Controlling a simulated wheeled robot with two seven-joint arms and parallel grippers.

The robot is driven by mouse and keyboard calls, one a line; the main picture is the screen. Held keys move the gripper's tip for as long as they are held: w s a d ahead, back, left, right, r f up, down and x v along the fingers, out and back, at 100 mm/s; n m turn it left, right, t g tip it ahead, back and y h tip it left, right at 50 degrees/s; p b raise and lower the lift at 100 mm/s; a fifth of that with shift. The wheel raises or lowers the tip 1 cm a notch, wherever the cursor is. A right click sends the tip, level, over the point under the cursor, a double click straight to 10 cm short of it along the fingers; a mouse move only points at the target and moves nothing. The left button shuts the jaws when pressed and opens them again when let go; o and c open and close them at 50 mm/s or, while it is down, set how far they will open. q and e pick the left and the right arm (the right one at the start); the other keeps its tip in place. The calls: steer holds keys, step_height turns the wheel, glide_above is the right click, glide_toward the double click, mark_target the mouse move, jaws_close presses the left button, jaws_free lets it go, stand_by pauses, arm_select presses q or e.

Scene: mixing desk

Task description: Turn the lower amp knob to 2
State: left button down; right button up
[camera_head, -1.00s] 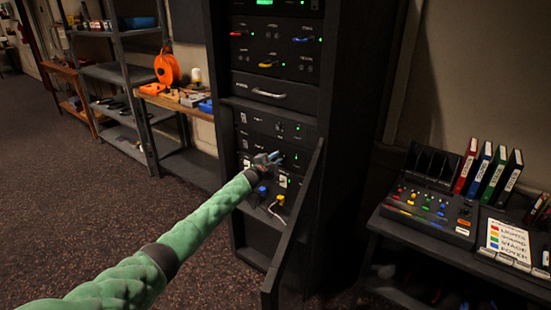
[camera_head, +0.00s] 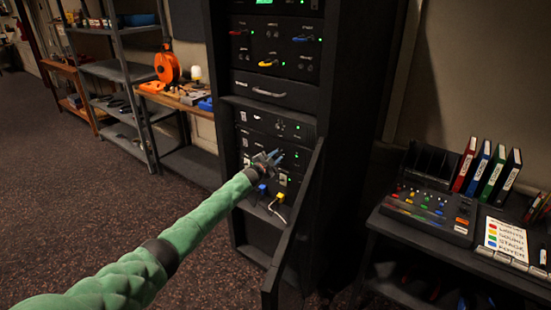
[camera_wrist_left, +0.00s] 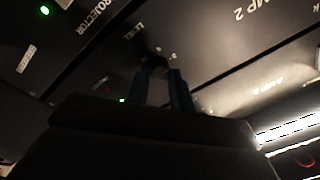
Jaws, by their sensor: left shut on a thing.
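The rack's lower amp panel, marked AMP 2, shows in the left wrist view (camera_wrist_left: 225,45), with LEVEL printed near its small dark knob (camera_wrist_left: 157,60). My left gripper (camera_head: 275,156) is at this panel in the head view. In the left wrist view its fingers (camera_wrist_left: 163,76) are shut on the knob, one on each side. The fingers hide much of the knob, and I cannot read its pointer or setting. The upper amp knob (camera_head: 280,126) shows above my gripper in the head view. My right gripper is not in view.
The open rack door (camera_head: 293,225) stands close to the right of my left gripper. Blue (camera_head: 262,189) and yellow (camera_head: 279,197) plugs sit just below it. A drawer handle (camera_head: 268,93) is above. A control desk (camera_head: 430,212) stands at the right.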

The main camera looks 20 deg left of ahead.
arm_select(q)
steer(key=shift+a+f, duration=0.1)
steer(key=c, duration=1.2)
jaws_free()
steer(key=shift+c, duration=0.2)
steer(key=shift+s+a, duration=0.15)
steer(key=shift+s, duration=0.25)
steer(key=b+v, duration=0.1)
steer(key=v, duration=0.6)
steer(key=shift+b, duration=0.3)
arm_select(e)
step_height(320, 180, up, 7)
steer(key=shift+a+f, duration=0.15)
arm_select(q)
steer(key=shift+f, duration=0.1)
